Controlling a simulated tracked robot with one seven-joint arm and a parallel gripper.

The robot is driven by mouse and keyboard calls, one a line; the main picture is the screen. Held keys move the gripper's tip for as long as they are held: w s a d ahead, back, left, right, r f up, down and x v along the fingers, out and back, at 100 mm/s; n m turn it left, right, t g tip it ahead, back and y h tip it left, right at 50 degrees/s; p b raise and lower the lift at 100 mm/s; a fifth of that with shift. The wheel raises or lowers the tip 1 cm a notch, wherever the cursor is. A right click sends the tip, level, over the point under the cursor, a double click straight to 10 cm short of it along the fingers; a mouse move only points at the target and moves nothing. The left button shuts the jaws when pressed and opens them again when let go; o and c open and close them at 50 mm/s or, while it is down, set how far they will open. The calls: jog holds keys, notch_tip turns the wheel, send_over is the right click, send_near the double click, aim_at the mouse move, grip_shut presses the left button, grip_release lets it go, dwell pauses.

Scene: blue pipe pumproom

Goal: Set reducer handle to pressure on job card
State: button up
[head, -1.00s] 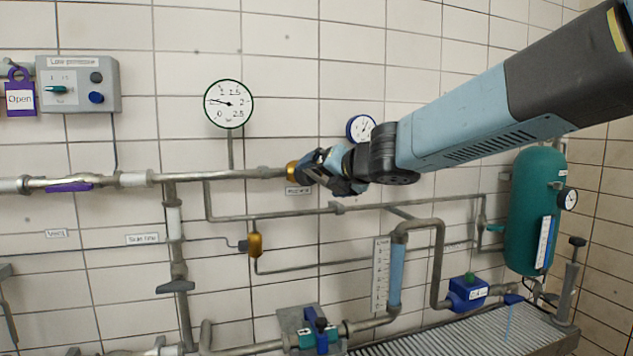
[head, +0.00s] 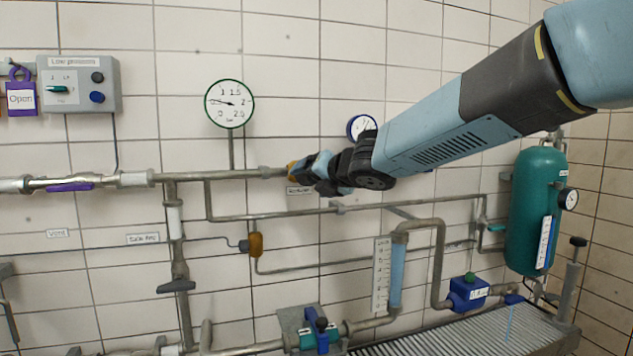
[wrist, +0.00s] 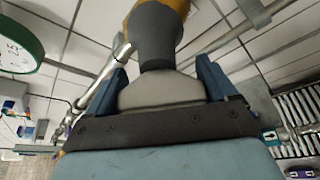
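The reducer has a yellow-brass body (head: 291,169) on the upper pipe, and in the wrist view its body (wrist: 176,4) is at the top. A grey flared handle (wrist: 158,35) points from it towards my gripper. My gripper (wrist: 161,66) has one finger on each side of the handle, with visible gaps at the fingertips. Contact lower down is unclear. In the head view my gripper (head: 312,167) hides most of the reducer. The green-rimmed gauge (head: 229,104) stands above left, its needle pointing left. I cannot make out a job card.
A blue-rimmed gauge (head: 361,127) is partly hidden behind my arm. A low-pressure control box (head: 78,84) and purple Open tag (head: 21,98) are at upper left. A teal tank (head: 534,210) stands at right. Pipes run along the tiled wall below; the wall above is mostly clear.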

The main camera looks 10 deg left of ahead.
jog(key=shift+d+f, duration=0.1)
jog(key=shift+d, duration=0.05)
jog(key=c, duration=0.4)
jog(key=shift+w, duration=0.1)
jog(key=shift+m, duration=0.3)
jog(key=shift+m+y, duration=0.5)
jog(key=shift+m, duration=0.5)
jog(key=m+y, duration=0.2)
jog(key=m, duration=0.4)
jog(key=m+t+y, duration=0.1)
jog(key=m, duration=0.2)
jog(key=shift+r+m+t+y, duration=0.25)
jog(key=shift+m+t+y, duration=0.05)
jog(key=m+t, duration=0.1)
jog(key=m, duration=0.2)
jog(key=m+t, duration=0.1)
jog(key=m, duration=0.2)
jog(key=shift+r+t, duration=0.1)
jog(key=shift+t, duration=0.2)
jog(key=shift+m, duration=0.5)
